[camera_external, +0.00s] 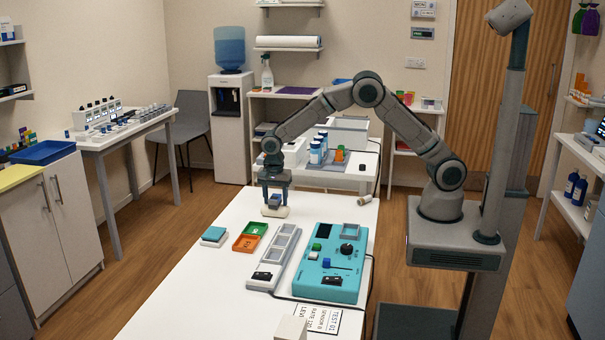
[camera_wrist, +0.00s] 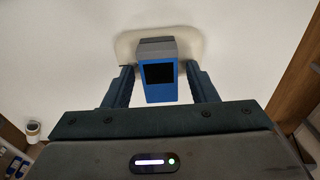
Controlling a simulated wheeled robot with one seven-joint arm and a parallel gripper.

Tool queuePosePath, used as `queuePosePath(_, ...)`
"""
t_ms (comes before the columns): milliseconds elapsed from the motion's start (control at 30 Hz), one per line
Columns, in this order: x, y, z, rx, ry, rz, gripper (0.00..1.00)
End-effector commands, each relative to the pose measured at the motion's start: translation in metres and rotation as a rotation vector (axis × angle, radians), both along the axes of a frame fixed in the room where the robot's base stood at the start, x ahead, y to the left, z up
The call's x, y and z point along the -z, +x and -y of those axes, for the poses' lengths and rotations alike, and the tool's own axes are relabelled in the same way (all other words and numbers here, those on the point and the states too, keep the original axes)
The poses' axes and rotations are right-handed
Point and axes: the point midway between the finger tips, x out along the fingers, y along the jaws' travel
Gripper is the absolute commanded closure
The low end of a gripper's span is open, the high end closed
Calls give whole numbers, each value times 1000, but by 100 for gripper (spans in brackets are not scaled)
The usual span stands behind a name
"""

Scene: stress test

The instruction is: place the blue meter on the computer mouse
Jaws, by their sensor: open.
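The blue meter (camera_wrist: 159,82), a small block with a grey end and a dark screen, sits between the fingers of my gripper (camera_wrist: 160,74) in the wrist view. A narrow gap shows beside it, and the fingers are open. Behind it lies a pale, rounded, off-white object (camera_wrist: 194,45) that looks like the computer mouse. In the external view my gripper (camera_external: 275,198) points down over the far part of the white table. The meter (camera_external: 275,201) appears to rest on the pale mouse (camera_external: 276,212); their exact contact is hard to see.
On the white table (camera_external: 185,290), nearer the camera, are a teal control box (camera_external: 325,280), a grey slotted strip (camera_external: 277,255), orange (camera_external: 246,243) and green (camera_external: 256,228) trays and a teal-topped block (camera_external: 214,236). Bottles (camera_external: 316,152) stand on another table behind.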

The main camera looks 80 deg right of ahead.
Motion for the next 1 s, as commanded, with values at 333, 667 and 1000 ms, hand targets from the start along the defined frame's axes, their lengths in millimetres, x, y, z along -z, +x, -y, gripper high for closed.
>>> queuePosePath(333,-50,1,-4,-1,1,6,48)
queuePosePath(667,-111,1,-8,0,0,3,48)
queuePosePath(1000,-150,-31,6,-148,27,17,48)
